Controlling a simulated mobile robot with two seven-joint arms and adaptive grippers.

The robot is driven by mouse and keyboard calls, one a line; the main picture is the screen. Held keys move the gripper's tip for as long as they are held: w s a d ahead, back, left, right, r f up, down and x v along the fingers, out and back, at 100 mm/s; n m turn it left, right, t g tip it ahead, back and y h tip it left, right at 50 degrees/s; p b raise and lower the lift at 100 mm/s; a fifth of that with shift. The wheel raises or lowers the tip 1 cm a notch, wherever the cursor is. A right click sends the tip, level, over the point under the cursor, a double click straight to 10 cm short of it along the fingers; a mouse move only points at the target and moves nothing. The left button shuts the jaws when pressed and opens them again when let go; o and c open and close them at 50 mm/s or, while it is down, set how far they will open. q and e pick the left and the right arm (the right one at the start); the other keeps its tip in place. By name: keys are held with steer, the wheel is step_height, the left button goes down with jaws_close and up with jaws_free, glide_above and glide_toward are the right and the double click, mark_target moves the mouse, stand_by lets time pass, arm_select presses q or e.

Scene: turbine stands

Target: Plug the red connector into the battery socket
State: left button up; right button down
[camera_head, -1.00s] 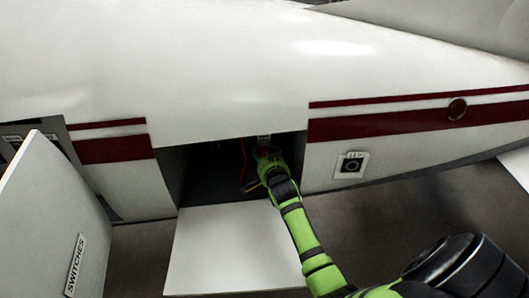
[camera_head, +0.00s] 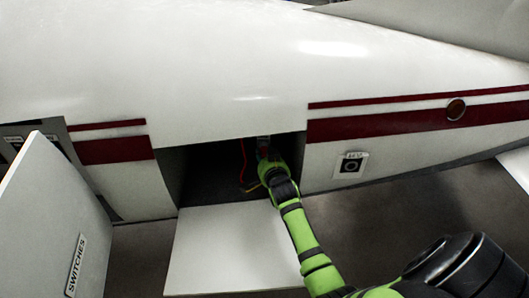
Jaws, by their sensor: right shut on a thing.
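My right gripper (camera_head: 265,160) reaches into the dark open compartment in the side of the white fuselage, near the opening's upper right corner. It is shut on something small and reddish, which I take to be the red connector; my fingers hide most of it. A red cable (camera_head: 243,160) hangs in the compartment just left of the gripper. A small pale grey part (camera_head: 263,140) shows at the top edge of the opening, above the fingers; I cannot tell whether it is the battery socket, or whether the connector touches it. My left gripper is not in view.
The compartment's white door (camera_head: 228,250) lies folded down below the opening. A yellowish cable end (camera_head: 251,187) shows low inside. At the left, a panel marked SWITCHES (camera_head: 60,215) stands open. A small square outlet (camera_head: 350,165) is on the fuselage to the right.

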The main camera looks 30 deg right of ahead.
steer(key=shift+s+a, duration=0.1)
steer(key=shift+a, duration=0.15)
steer(key=shift+s+a+r+p, duration=0.1)
steer(key=shift+s+a+p, duration=0.15)
steer(key=shift+s+p, duration=0.05)
stand_by(0.4)
steer(key=shift+s, duration=0.25)
steer(key=shift+s+a+p, duration=0.6)
steer(key=shift+s+p, duration=0.05)
steer(key=shift+s, duration=0.35)
